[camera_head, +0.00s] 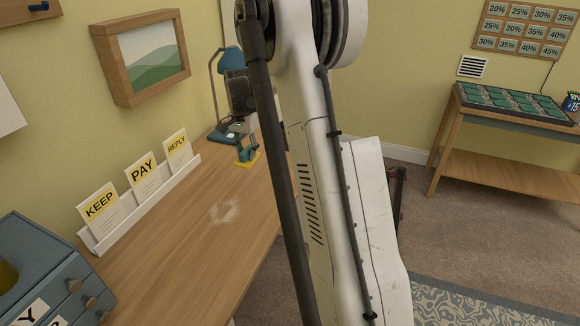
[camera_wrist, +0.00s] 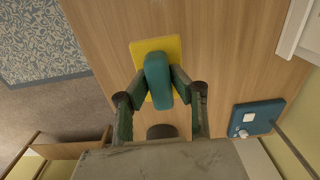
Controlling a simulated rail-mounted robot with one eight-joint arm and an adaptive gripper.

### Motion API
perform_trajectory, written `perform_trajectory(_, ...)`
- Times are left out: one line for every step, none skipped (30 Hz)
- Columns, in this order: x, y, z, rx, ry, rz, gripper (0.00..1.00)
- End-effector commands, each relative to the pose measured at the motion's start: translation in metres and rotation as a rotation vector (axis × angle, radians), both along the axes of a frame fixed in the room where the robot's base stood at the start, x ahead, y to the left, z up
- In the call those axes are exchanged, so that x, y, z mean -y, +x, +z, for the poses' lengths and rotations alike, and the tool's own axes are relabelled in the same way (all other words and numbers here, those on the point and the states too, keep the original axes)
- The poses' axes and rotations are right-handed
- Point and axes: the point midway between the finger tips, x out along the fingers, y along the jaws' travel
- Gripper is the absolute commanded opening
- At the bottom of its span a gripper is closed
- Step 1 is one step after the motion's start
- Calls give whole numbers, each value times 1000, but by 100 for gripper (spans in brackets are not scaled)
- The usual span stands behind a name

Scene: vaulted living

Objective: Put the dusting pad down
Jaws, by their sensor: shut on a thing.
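The dusting pad (camera_head: 246,158) is a flat yellow pad with a teal handle. In the wrist view the pad (camera_wrist: 156,70) is in the middle, over the wooden desk (camera_wrist: 105,30). My gripper (camera_wrist: 158,82) is shut on the teal handle, one finger on each side. In the head view the pad is low at the far part of the desk (camera_head: 170,265), near the teal lamp. I cannot tell whether its underside touches the desk. My arm hides part of the desk's right side.
A pale dusty patch (camera_head: 224,211) marks the open desk top. A white rack (camera_head: 140,205) with KEEP, PAY and REPLY cards lines the wall side. A blue drawer unit (camera_head: 50,275) stands at the near left. The lamp's blue base (camera_wrist: 257,117) is right of my gripper.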

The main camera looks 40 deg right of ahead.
Motion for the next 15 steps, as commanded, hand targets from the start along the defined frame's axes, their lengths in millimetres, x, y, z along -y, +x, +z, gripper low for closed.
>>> perform_trajectory(2, 0, -2, 0, 0, 0, 0)
perform_trajectory(5, 0, -3, 0, 0, -1, 0)
perform_trajectory(10, 0, -6, 0, 0, -2, 0)
perform_trajectory(14, -1, -9, 0, 0, -3, 0)
perform_trajectory(20, -1, -12, 0, 0, -3, 0)
perform_trajectory(28, -3, -17, 0, 0, -3, 0)
perform_trajectory(33, -3, -21, 0, 0, -4, 0)
perform_trajectory(40, -4, -25, 0, 0, -4, 0)
perform_trajectory(48, -5, -29, 0, 0, -4, 0)
perform_trajectory(53, -6, -33, 0, 0, -3, 0)
perform_trajectory(59, -6, -36, 0, 0, -4, 0)
perform_trajectory(68, -7, -41, 0, 0, -4, 0)
perform_trajectory(73, -8, -45, 0, 0, -3, 0)
perform_trajectory(79, -9, -48, 0, 0, -3, 0)
perform_trajectory(86, -10, -52, 0, 0, -3, 0)
